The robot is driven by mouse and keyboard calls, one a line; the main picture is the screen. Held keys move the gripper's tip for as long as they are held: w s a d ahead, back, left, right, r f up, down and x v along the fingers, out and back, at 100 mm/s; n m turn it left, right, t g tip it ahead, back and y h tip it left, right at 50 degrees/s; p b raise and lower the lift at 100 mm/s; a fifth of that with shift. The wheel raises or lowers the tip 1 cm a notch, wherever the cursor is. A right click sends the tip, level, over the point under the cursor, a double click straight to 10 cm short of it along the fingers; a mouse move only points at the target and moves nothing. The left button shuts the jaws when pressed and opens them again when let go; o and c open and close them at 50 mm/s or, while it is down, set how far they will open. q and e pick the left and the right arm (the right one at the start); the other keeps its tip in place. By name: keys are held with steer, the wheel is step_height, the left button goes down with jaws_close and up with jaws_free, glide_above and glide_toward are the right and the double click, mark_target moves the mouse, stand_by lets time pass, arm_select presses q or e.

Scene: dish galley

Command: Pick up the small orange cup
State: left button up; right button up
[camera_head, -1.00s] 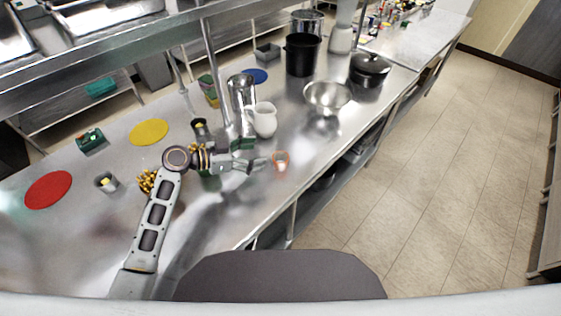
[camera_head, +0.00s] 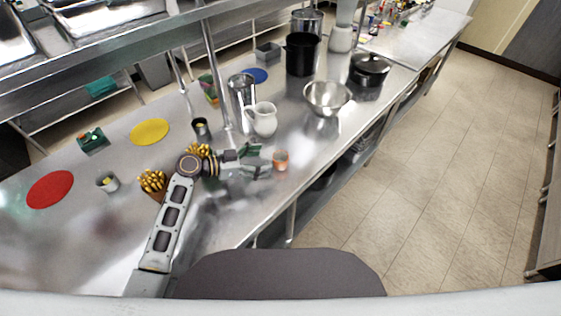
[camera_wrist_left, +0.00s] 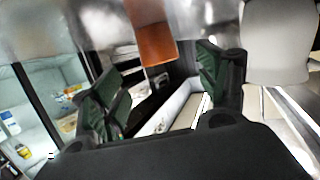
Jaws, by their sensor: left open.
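The small orange cup (camera_head: 280,160) stands on the steel counter near its front edge in the head view. My left gripper (camera_head: 262,161) is open just to the left of the cup, with its fingers pointing towards it. In the left wrist view the orange cup (camera_wrist_left: 155,44) shows ahead of the gap between the dark green finger pads of my left gripper (camera_wrist_left: 158,76). I see no contact between fingers and cup. My right gripper is not in view.
A white pitcher (camera_head: 263,119) stands behind my left gripper, and a steel bowl (camera_head: 327,97) lies farther right. A holder of yellow pieces (camera_head: 153,181) is left of my arm. An upright post (camera_head: 214,75) rises behind. The counter around the cup's right is clear.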

mark_target(287, 156)
arm_select(q)
steer(key=shift+p+x, duration=0.6)
steer(key=shift+x, duration=2.3)
steer(key=c, duration=1.1)
steer(key=shift+r, duration=0.15)
steer(key=shift+r+b, duration=0.65)
steer(key=shift+r, duration=4.25)
